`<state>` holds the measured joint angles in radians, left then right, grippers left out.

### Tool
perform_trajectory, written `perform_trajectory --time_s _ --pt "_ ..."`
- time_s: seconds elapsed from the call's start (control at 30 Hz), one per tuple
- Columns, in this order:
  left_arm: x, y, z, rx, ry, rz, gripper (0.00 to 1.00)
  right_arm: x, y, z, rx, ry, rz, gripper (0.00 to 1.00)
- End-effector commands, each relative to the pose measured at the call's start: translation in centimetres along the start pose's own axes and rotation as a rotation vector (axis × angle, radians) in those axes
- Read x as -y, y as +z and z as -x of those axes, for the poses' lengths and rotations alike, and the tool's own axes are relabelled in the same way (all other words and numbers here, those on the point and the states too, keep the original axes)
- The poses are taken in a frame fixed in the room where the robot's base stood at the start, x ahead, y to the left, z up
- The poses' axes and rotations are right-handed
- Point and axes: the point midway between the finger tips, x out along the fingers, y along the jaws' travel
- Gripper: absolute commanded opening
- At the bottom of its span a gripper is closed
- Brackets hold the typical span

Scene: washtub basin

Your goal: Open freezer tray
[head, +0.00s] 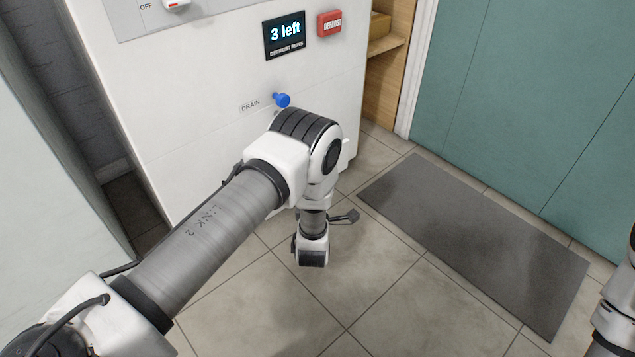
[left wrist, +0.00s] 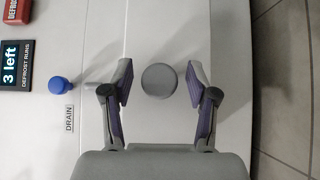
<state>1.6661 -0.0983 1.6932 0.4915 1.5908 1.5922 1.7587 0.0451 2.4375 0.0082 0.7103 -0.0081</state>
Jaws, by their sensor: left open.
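The white freezer front (head: 190,130) fills the left and middle of the head view. A round grey knob (left wrist: 160,80) on that front shows in the left wrist view; my arm hides it in the head view. My left gripper (left wrist: 158,77) is open, with one finger on each side of the knob and a visible gap on both sides. I cannot tell how far the fingertips are from the panel. In the head view the left gripper is hidden behind its arm. My right gripper is not in view; only part of that arm shows at the right edge.
A blue drain knob (head: 282,100) sticks out above my left arm. A display reading "3 left" (head: 285,35) and a red defrost button (head: 329,23) sit higher. A grey mat (head: 475,240) lies on the tiled floor before teal doors (head: 530,90).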

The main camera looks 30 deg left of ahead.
Motion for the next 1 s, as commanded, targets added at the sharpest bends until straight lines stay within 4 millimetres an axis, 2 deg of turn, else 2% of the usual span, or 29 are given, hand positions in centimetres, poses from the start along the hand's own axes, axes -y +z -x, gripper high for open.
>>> perform_trajectory --time_s 0.17,0.4,0.5,0.63,1.0 --pt "0.1 0.1 2.6 0.003 -0.004 -0.003 0.59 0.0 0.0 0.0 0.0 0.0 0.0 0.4" --pt "0.1 0.2 8.8 0.006 -0.005 -0.003 0.59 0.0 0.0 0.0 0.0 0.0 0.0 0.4" --pt "0.1 0.1 10.6 0.004 -0.002 -0.003 0.59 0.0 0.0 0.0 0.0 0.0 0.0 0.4" --pt "0.0 0.1 11.8 0.002 -0.001 -0.001 0.59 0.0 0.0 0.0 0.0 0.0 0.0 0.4" --pt "0.0 0.0 11.9 0.001 0.0 0.0 0.59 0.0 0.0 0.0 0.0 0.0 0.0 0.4"
